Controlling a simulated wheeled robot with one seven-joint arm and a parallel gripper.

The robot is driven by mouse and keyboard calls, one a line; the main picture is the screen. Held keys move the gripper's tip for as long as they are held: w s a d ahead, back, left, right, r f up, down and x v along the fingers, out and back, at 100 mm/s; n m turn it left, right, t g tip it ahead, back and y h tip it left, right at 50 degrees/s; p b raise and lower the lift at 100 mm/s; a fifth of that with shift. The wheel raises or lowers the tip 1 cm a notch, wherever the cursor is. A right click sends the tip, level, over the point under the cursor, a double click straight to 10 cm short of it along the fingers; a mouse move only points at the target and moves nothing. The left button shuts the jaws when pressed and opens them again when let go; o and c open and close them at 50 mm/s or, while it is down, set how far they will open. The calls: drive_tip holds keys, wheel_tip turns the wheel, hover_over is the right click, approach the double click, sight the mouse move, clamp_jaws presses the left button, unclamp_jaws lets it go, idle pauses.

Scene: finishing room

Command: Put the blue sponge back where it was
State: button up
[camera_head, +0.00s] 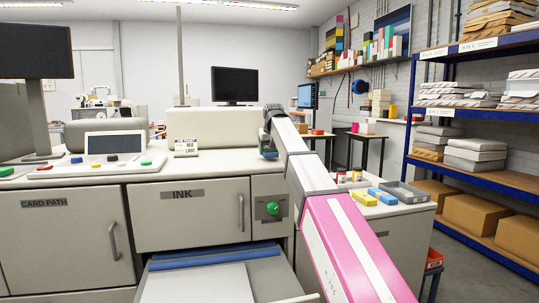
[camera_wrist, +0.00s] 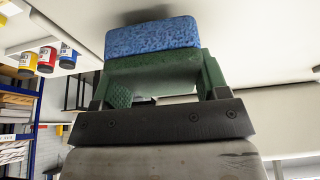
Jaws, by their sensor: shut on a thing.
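My gripper (camera_head: 269,152) is at the end of my arm, by the right end of the machine's light top housing. In the wrist view my gripper's green fingers (camera_wrist: 155,80) are closed on the blue sponge (camera_wrist: 152,37), a speckled block sticking out past the fingertips. A pale surface lies close beyond the sponge, with a dark shadow beside it; I cannot tell whether they touch. In the head view the held sponge is too small to make out clearly.
A side cabinet at right carries a blue block (camera_head: 382,196), a yellow block (camera_head: 362,197) and a grey tray (camera_head: 405,193). Small jars (camera_wrist: 47,58) show in the wrist view. An open drawer (camera_head: 215,280) juts out in front. Shelving (camera_head: 470,187) stands at right.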

drive_tip(key=shift+f, duration=0.8)
drive_tip(key=o, duration=0.8)
drive_tip(key=shift+f, duration=0.1)
drive_tip(key=v, duration=1.2)
drive_tip(key=shift+s, duration=0.1)
